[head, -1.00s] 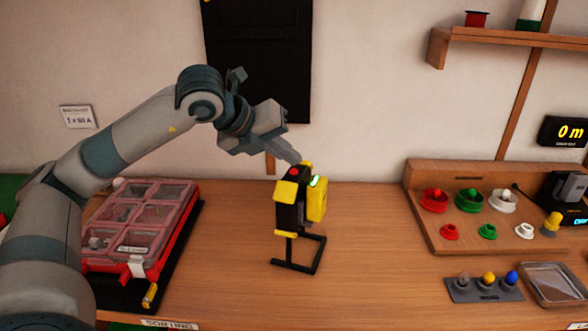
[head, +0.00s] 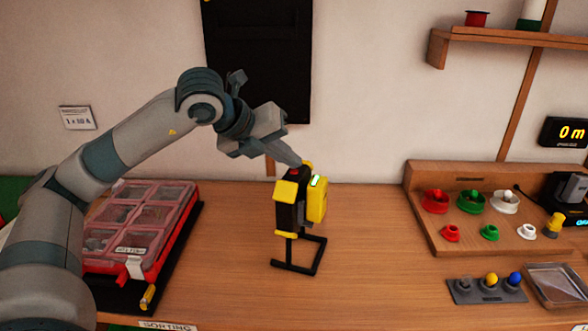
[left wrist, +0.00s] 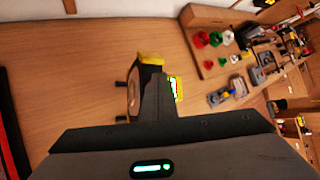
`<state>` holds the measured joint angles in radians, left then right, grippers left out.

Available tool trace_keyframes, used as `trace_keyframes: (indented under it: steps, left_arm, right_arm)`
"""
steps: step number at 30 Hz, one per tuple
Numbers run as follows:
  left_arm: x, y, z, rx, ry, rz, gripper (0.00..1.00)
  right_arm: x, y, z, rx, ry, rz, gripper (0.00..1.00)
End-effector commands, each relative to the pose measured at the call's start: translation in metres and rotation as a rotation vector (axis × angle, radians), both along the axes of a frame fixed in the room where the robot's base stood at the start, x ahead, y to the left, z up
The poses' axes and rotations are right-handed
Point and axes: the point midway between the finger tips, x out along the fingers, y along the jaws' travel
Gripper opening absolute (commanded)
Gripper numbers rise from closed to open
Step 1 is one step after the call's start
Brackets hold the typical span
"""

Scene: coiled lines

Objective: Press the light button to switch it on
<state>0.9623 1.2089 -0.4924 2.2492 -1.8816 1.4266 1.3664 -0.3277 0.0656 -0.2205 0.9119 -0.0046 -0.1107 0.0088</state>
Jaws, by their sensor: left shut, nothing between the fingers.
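The work light (head: 314,200) is a yellow and black lamp on a black stand (head: 299,266), upright on the wooden table. A red button (head: 294,173) shows on its top, with a small lit green strip (head: 316,181) beside it. My left gripper (head: 299,162) is shut and empty, its tips right at the red button; I cannot tell whether they touch it. In the left wrist view the shut fingers (left wrist: 152,82) cover part of the lamp (left wrist: 151,58), and the button is hidden. My right gripper is in neither view.
A red sorting case (head: 185,225) with clear lids lies on the left under my arm. A wooden rack (head: 428,223) with coloured reels and a grey tray (head: 552,284) stand on the right. The table around the lamp is clear.

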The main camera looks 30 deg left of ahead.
Motion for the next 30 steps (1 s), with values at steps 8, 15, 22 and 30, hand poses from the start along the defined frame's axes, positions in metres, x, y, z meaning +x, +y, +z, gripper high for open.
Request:
trace_keyframes:
  steps: [8, 15, 22, 30]
  left_arm:
    - [0.0, 0.0, -0.002, 0.0, 0.0, 0.0, 0.0]
    - [0.0, 0.0, 0.003, -0.001, -0.001, -0.001, 0.0]
    - [0.0, 0.0, 0.01, -0.001, -0.001, -0.001, 0.0]
    - [0.0, 0.0, 0.01, 0.0, 0.0, 0.0, 0.0]
  right_arm:
    - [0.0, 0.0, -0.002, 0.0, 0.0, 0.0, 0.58]
    - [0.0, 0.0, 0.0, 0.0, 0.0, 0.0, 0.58]
    - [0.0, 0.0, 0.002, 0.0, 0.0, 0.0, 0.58]
    - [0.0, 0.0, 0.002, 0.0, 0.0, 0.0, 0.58]
